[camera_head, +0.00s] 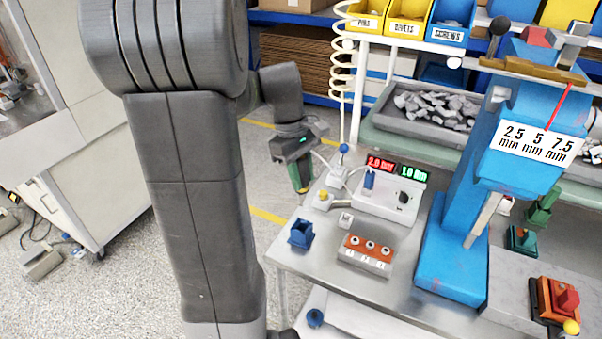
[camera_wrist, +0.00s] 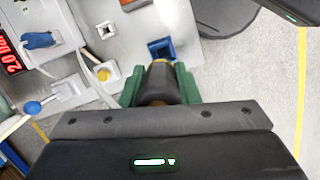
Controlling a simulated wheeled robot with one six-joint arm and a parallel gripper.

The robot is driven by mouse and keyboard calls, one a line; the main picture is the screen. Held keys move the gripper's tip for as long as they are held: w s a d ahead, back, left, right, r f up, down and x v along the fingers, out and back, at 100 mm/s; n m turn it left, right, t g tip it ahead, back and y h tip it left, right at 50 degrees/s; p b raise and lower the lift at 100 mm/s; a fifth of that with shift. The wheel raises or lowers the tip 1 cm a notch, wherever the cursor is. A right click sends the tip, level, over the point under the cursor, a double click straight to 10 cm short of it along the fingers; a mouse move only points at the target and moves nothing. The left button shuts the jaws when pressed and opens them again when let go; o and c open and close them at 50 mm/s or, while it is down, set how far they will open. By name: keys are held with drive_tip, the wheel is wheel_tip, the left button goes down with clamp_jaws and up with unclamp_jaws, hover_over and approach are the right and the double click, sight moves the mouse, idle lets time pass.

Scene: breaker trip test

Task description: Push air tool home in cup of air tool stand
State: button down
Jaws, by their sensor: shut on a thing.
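My gripper (camera_head: 301,178) is shut on the air tool (camera_wrist: 158,84), a dark body with a yellowish-brown end, between green fingers in the wrist view. In the head view the tool is mostly hidden by the fingers. The air tool stand (camera_head: 301,234) is a small blue cup near the left edge of the bench; it also shows in the wrist view (camera_wrist: 161,45), just beyond the tool's end. In the head view my gripper is above the cup in the picture, with a gap between them. The tool is outside the cup; its exact height cannot be told.
A control box (camera_head: 385,195) with red and green displays stands right of my gripper. A yellow button (camera_head: 322,196), a blue-knobbed lever (camera_head: 343,150) and an orange block with holes (camera_head: 365,251) are nearby. A blue press (camera_head: 465,200) stands farther right. Floor lies open left of the bench.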

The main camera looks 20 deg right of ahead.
sight(302, 193)
drive_tip(key=shift+r, duration=0.15)
drive_tip(key=shift+f+b, duration=1.55)
drive_tip(key=shift+f, duration=1.45)
wheel_tip(302, 193, down, 6)
drive_tip(key=b, duration=0.2)
idle(2.5)
drive_tip(key=c, duration=1)
unclamp_jaws()
drive_tip(key=shift+s, duration=0.1)
drive_tip(key=v, duration=1.3)
drive_tip(key=shift+a+r, duration=0.1)
drive_tip(key=shift+r, duration=0.3)
